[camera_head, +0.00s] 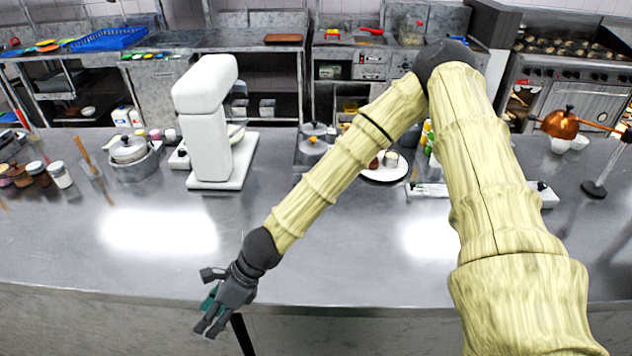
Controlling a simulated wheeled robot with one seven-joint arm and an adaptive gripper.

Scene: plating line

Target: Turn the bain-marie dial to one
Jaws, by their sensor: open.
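My gripper (211,318) hangs open and empty at the front edge of the steel counter (350,255), pointing down and to the left. A small steel unit with round lids (313,148) stands at mid-counter, partly behind my forearm, and may be the bain-marie. My gripper is well in front of it and to its left, touching nothing there. A dial cannot be made out on it; its right side is hidden by my arm. A lidded steel pot (130,158) stands farther left.
A white stand mixer (208,125) stands left of the steel unit. Jars (60,175) are at far left. A white plate (385,172) is behind my forearm. The front counter strip is clear.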

